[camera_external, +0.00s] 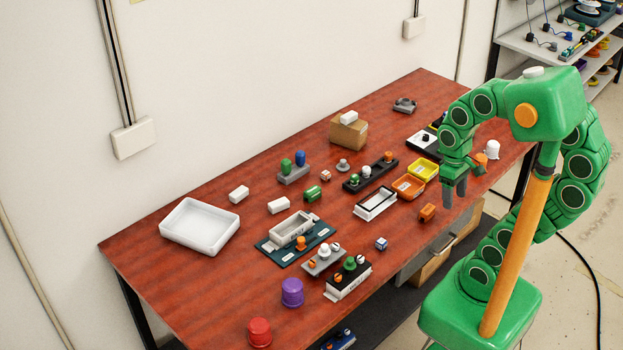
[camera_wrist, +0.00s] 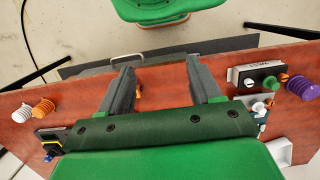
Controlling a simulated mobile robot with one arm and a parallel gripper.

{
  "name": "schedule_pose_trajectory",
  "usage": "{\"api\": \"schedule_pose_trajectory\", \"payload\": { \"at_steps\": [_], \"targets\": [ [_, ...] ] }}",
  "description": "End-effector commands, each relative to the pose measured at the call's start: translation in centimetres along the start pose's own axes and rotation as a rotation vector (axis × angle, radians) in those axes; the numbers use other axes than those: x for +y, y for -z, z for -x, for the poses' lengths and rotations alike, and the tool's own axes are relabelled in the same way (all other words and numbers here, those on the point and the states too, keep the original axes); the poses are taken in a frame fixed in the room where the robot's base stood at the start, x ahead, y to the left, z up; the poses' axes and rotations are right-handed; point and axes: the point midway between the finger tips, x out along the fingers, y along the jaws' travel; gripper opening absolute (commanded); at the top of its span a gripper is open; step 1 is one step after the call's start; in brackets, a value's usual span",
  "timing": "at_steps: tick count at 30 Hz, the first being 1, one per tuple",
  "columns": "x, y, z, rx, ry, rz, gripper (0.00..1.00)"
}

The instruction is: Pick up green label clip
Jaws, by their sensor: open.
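The green label clip (camera_external: 312,194) is a small green block with a pale face. It lies on the red-brown table, near its middle, to the right of a white block. My gripper (camera_external: 455,192) is at the table's front edge, right of the clip and well apart from it, pointing down. In the wrist view my gripper (camera_wrist: 162,80) shows two grey fingers spread apart with nothing held. I cannot make out the green clip in the wrist view. An orange clip (camera_external: 427,212) lies on the table near my gripper.
A white-framed tray (camera_external: 362,214), an orange bin (camera_external: 399,193) and a yellow bin (camera_external: 424,177) stand between my gripper and the clip. White blocks (camera_external: 278,206) and a grey holder with green and blue pegs (camera_external: 293,178) sit close to the clip.

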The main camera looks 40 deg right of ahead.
Motion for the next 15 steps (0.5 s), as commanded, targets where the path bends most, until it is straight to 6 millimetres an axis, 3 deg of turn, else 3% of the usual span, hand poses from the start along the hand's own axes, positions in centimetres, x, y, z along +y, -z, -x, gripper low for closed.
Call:
{"api": "schedule_pose_trajectory", "payload": {
  "at_steps": [6,15],
  "targets": [
    [-0.1,-0.2,3.0,0.002,0.005,-0.003,0.64],
    [-2.2,2.6,4.1,-0.021,0.083,-0.071,0.64]
  ]
}}
